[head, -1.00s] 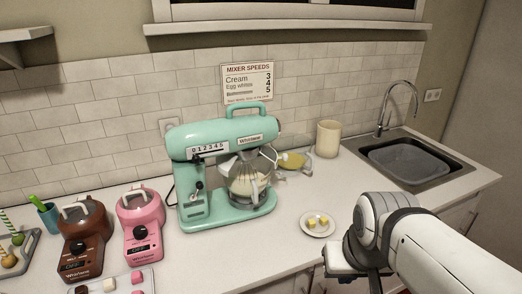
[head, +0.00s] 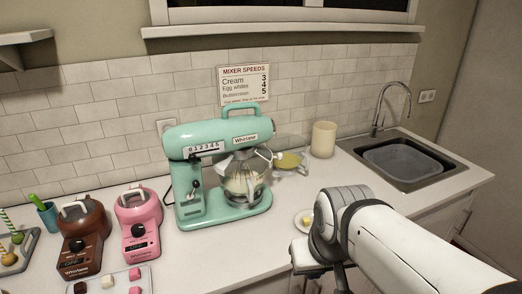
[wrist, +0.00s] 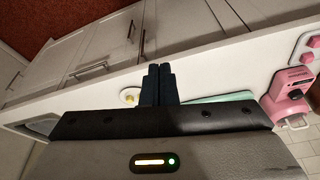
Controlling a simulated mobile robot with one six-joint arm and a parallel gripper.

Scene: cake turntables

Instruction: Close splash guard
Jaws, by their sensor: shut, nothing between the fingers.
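The mint stand mixer (head: 222,165) stands on the counter with its head lowered over a clear bowl (head: 244,185) of pale cream. A see-through splash guard (head: 243,160) shows around the bowl's top, with a small whitish knob (head: 277,156) at its right. Its exact position is hard to tell. In the wrist view a strip of the mint mixer (wrist: 220,97) shows behind the fingers. My gripper (wrist: 158,72) is shut and empty, in front of the counter's edge and apart from the mixer. In the head view my arm hides the fingertips.
A small plate with butter (head: 303,220) is partly behind my arm. A glass dish of yellow food (head: 289,161) and a cream canister (head: 323,139) stand right of the mixer. The pink (head: 138,220) and brown (head: 84,234) devices stand left. The sink (head: 405,160) is at the right.

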